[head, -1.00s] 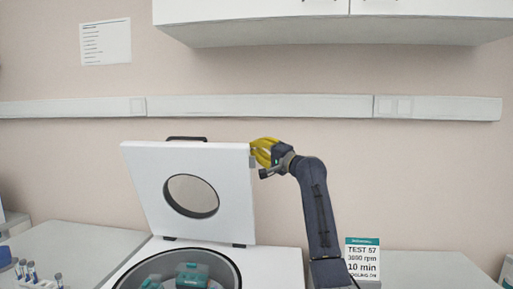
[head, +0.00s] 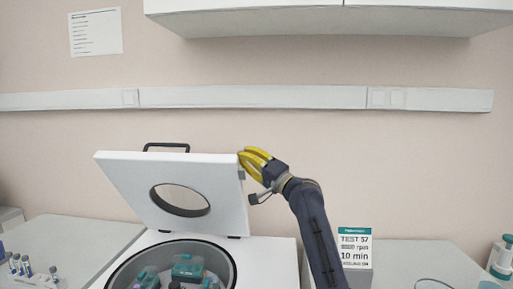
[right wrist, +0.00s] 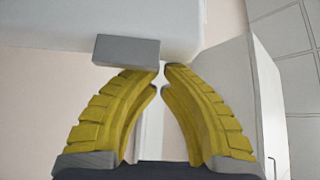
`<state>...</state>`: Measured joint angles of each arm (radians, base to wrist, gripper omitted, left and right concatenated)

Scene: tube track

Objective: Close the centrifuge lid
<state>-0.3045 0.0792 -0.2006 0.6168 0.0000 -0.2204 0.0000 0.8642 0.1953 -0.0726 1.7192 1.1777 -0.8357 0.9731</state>
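The white centrifuge lid (head: 120,178) is open and tilted over the round bowl, with a round window in it and a black handle (head: 166,146) on its far edge. The centrifuge body (head: 265,262) is white, and its bowl holds teal-topped tube carriers (head: 188,268). My right gripper (head: 243,157) is at the lid's upper right corner. In the right wrist view its yellow fingers (right wrist: 162,78) have their tips close together, just under the lid edge and a grey block (right wrist: 126,50). I see nothing held between them. My left gripper is out of view.
Tubes (head: 20,266) stand on the bench at the left. A sign reading TEST 57 (head: 355,246) stands right of the centrifuge. A wall cabinet (head: 330,20) hangs above. The air above the bowl's front is clear.

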